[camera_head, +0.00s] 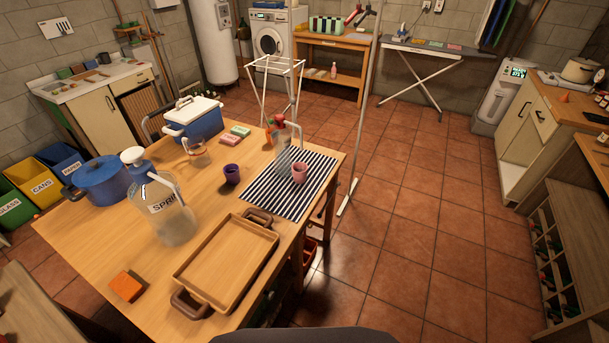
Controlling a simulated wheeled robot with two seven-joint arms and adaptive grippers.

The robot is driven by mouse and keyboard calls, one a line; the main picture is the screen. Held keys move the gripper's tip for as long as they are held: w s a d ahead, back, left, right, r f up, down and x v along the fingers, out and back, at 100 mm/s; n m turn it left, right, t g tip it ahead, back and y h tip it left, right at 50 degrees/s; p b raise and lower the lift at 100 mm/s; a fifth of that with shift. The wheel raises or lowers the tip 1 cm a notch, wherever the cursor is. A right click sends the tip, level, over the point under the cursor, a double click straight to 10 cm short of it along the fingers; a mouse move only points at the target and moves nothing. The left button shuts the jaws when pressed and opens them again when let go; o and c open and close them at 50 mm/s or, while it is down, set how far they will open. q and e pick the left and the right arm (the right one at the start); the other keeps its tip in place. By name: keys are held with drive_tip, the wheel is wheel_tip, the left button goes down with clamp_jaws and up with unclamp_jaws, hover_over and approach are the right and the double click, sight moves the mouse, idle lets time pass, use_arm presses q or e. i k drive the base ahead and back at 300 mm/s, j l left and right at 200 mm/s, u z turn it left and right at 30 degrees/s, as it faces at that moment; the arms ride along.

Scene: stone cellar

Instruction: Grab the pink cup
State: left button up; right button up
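The pink cup (299,173) stands upright on a black-and-white striped mat (283,204) at the right side of the wooden table (120,230). A clear bottle with a red top (283,147) stands just behind and left of the cup. A small purple cup (232,174) stands on the bare table to the left of the mat. Neither of my grippers shows in the head view.
A wooden tray (226,262) with brown handles lies at the table's near edge. A large spray jug (170,212), blue pot (101,180), cooler (195,121) and orange block (126,286) share the table. Tiled floor (420,230) is open to the right.

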sight(299, 169)
drive_tip(key=i+l+u, duration=0.15)
drive_tip(key=l, duration=0.25)
drive_tip(key=i+l+u, duration=0.15)
drive_tip(key=l, duration=0.25)
drive_tip(key=i+l+u, duration=0.15)
drive_tip(key=l, duration=0.3)
drive_tip(key=i+l+u, duration=0.15)
drive_tip(key=l, duration=0.3)
drive_tip(key=i+l+u, duration=0.15)
drive_tip(key=l, duration=0.35)
drive_tip(key=i+l+u, duration=0.15)
drive_tip(key=l, duration=0.35)
